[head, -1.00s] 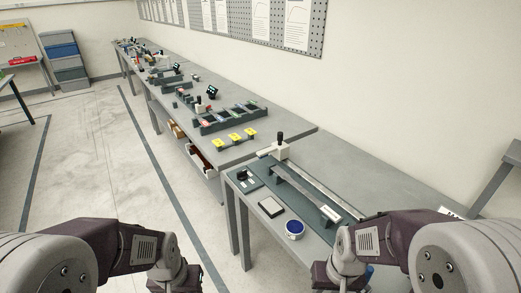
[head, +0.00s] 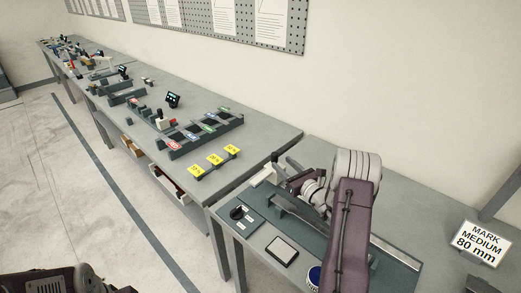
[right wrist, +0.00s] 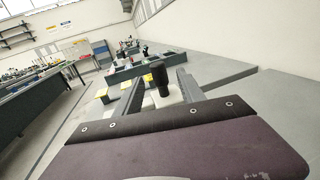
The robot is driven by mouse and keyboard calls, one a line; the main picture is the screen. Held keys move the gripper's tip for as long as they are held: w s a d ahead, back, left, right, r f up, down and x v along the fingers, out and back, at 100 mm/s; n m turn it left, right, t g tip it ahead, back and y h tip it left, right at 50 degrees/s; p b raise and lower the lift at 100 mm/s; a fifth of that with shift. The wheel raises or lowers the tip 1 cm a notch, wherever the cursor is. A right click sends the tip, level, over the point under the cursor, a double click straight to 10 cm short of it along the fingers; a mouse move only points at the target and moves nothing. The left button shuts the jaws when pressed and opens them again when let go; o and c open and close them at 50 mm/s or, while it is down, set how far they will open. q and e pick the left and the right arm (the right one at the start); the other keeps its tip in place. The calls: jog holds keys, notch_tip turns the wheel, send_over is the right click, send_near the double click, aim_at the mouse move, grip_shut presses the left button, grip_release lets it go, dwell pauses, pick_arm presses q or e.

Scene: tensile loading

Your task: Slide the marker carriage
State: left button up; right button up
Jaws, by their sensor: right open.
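The marker carriage (head: 264,173) is a white block at the far end of a dark ruled fixture (head: 398,268), partly hidden by my right arm in the head view. In the right wrist view its black upright knob (right wrist: 159,73) stands on the white block (right wrist: 166,98). My right gripper (head: 284,167) is open at the carriage. In the right wrist view the two fingers (right wrist: 160,82) appear on either side of the knob; I cannot tell whether they touch it. Only part of my left arm shows at the lower left; its gripper is out of view.
A sign (head: 478,243) reads "MARK MEDIUM 80 mm". A dark plate with a black knob (head: 238,212), a flat pad (head: 282,251) and a blue round container (head: 314,275) lie near the front edge. Yellow tags (head: 214,160) and a slotted rack (head: 205,137) occupy the neighbouring bench.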

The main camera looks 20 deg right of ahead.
aim_at(270, 163)
jog(key=shift+w+a+r, duration=0.15)
jog(key=shift+w+r, duration=0.05)
jog(key=shift+w, duration=0.15)
jog(key=w, duration=0.2)
jog(key=w+p, duration=0.1)
jog(key=w, duration=0.1)
jog(key=w+a, duration=0.1)
jog(key=w, duration=0.2)
jog(key=shift+f, duration=0.25)
jog(key=shift+w+p, duration=0.3)
jog(key=shift+w, duration=0.2)
grip_shut()
